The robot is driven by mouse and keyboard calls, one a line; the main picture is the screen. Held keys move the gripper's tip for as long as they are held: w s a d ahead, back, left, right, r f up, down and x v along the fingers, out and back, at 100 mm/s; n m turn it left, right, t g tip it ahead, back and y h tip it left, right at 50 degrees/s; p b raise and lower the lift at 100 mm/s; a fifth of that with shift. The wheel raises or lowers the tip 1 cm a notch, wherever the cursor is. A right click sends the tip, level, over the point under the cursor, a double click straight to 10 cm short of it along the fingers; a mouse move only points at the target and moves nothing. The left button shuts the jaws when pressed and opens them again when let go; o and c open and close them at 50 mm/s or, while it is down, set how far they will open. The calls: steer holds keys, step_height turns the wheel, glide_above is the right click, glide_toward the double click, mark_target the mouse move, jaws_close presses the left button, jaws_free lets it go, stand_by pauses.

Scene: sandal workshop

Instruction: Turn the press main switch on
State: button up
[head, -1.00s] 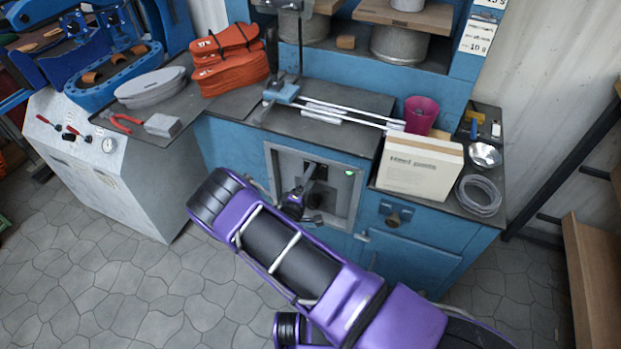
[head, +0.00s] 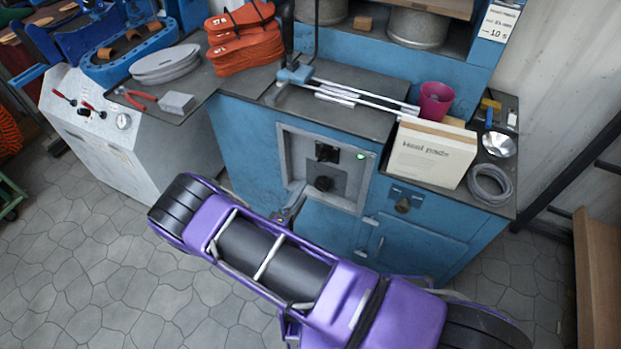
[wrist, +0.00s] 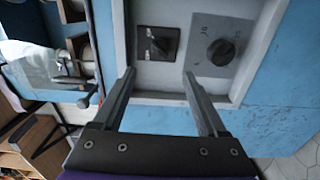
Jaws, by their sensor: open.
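The press control panel (head: 345,190) is a grey framed recess in the blue press front. It holds a black square switch (head: 327,152), a round black knob (head: 323,184) on a grey plate below it, and a green lamp (head: 361,156) that looks lit. In the wrist view the square switch (wrist: 158,43) is left and the knob (wrist: 222,50) right, its plate bearing small letters I cannot read for sure. My gripper (wrist: 159,73) is open and empty, its fingers toward the panel, apart from both controls. In the head view my gripper (head: 292,208) is just below left of the knob.
The press top holds orange sandal soles (head: 240,40), metal rods (head: 355,92), a pink cup (head: 435,100), a heel pads box (head: 432,150) and a cable coil (head: 490,184). A grey console (head: 90,125) stands left. Tiled floor is clear in front.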

steer(key=shift+v, duration=1.65)
